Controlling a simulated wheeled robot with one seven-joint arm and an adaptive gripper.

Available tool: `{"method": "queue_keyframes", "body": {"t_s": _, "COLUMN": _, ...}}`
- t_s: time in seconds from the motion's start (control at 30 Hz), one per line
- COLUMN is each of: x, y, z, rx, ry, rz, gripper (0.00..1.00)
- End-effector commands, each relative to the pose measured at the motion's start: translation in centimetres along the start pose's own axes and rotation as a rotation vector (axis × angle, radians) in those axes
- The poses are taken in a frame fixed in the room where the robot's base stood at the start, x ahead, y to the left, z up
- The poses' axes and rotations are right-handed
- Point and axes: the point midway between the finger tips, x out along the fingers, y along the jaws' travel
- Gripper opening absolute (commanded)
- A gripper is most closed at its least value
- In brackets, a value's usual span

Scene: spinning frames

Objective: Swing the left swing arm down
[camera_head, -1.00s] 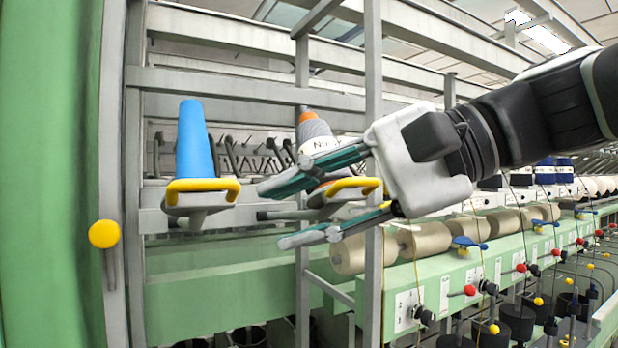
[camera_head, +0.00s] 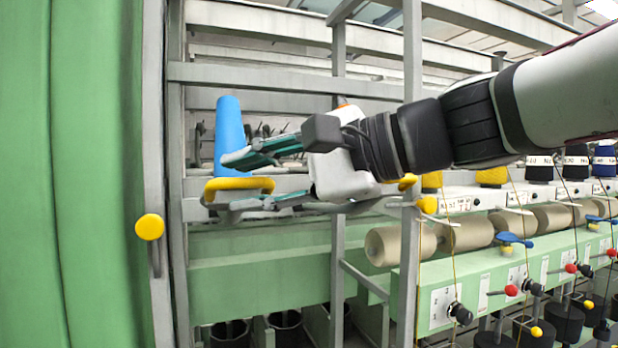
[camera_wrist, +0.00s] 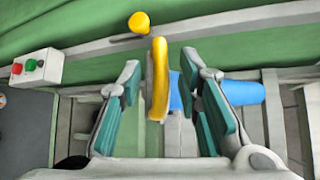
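The left swing arm has a yellow handle (camera_head: 238,185) and carries an upright blue cone (camera_head: 229,130). My gripper (camera_head: 226,182) reaches in from the right, with one finger above the handle and one below it. In the wrist view, the yellow handle (camera_wrist: 158,80) stands between the two spread fingers of my gripper (camera_wrist: 160,68), with a gap visible on each side. The blue cone (camera_wrist: 245,92) shows partly behind the right finger. Another swing arm with a yellow handle (camera_head: 406,182) is mostly hidden behind my gripper and an upright.
A yellow knob (camera_head: 150,227) is on the grey post at left. A grey upright (camera_head: 411,270) stands close to my arm. Beige rolls (camera_head: 470,233) and a green machine front lie at right. A button box (camera_wrist: 37,68) shows in the wrist view.

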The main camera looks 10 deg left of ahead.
Motion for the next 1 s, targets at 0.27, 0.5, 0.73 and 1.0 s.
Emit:
{"method": "queue_keyframes", "body": {"t_s": 0.27, "x": 1.6, "y": 0.0, "z": 0.0, "rx": 0.000, "ry": 0.001, "rz": 0.000, "gripper": 0.31}}
{"method": "queue_keyframes", "body": {"t_s": 0.5, "x": 1.6, "y": 0.0, "z": 0.0, "rx": 0.000, "ry": 0.001, "rz": 0.000, "gripper": 0.27}}
{"method": "queue_keyframes", "body": {"t_s": 0.73, "x": 1.6, "y": 0.0, "z": 0.0, "rx": 0.000, "ry": 0.001, "rz": 0.000, "gripper": 0.00}}
{"method": "queue_keyframes", "body": {"t_s": 1.0, "x": 1.6, "y": 0.2, "z": -0.1, "rx": 0.000, "ry": 0.002, "rz": -0.001, "gripper": 0.00}}
